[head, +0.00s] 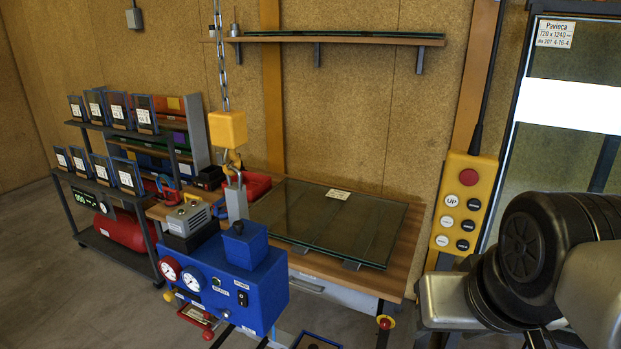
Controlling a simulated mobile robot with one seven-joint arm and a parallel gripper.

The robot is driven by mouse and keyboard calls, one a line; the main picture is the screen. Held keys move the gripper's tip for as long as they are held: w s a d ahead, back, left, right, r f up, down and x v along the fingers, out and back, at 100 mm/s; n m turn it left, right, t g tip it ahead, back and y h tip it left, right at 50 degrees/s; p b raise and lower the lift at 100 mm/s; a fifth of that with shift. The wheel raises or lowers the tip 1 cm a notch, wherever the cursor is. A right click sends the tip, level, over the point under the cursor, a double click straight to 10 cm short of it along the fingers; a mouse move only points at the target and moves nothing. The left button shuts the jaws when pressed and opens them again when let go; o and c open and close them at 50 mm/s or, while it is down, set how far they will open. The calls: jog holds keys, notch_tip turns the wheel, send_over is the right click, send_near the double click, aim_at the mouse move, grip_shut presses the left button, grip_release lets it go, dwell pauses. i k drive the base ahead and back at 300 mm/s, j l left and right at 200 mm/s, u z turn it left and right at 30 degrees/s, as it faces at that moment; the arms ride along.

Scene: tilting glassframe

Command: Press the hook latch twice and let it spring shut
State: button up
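A yellow hoist block (227,129) hangs on a chain (219,50) left of centre in the head view. A yellow hook (233,162) hangs below it, right above a grey upright bar (237,203) of the blue lifting device (235,278). The hook's latch is too small to make out, so I cannot tell whether it is open or shut. I also cannot tell whether the hook is joined to the bar. My arm shows at the lower right, far from the hook. My gripper is not in view.
A wooden bench (395,285) bears a glass pane (335,222) behind the blue device. A yellow push-button pendant (463,205) hangs right of the bench. A dark rack (110,130) of small frames stands at the left. The floor at lower left is clear.

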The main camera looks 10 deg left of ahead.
aim_at(220, 160)
jog(key=u, duration=1.2)
jog(key=i+l+u, duration=0.15)
jog(key=i+l, duration=0.2)
jog(key=i, duration=0.05)
